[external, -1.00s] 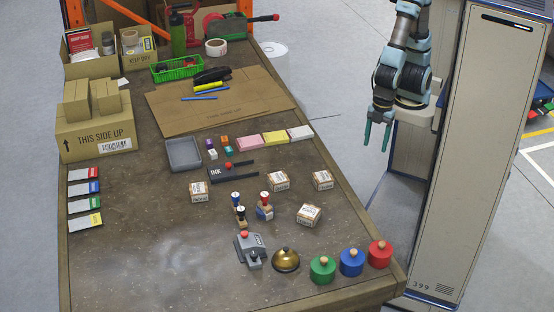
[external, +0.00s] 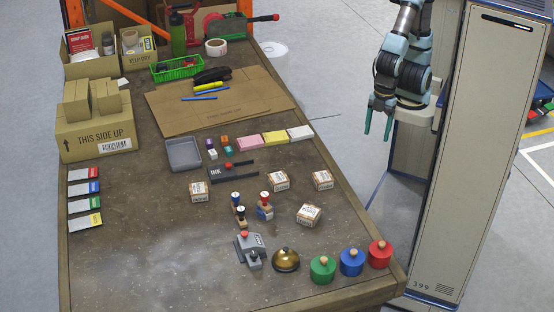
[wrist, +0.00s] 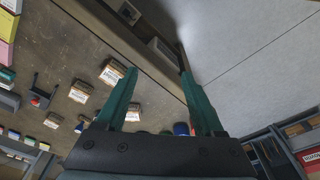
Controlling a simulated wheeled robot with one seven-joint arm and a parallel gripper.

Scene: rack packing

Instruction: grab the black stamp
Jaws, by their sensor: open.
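The black stamp (external: 241,216) appears to be the dark-topped one standing upright on the workbench. Beside it stand a blue-topped stamp (external: 236,199) behind and a red-topped stamp (external: 264,207) to the right. My gripper (external: 378,124) is open and empty, high off the bench's right side and well away from the stamps. In the wrist view its two teal fingers (wrist: 159,74) are spread with nothing between them. The stamps are too small there to tell apart.
Small cartons (external: 309,215) stand around the stamps. A grey device (external: 249,250), a brass bell (external: 285,260) and green (external: 322,269), blue (external: 351,262) and red (external: 380,254) round pots line the near side. An ink pad (external: 231,174) lies behind. The bench's left front is clear.

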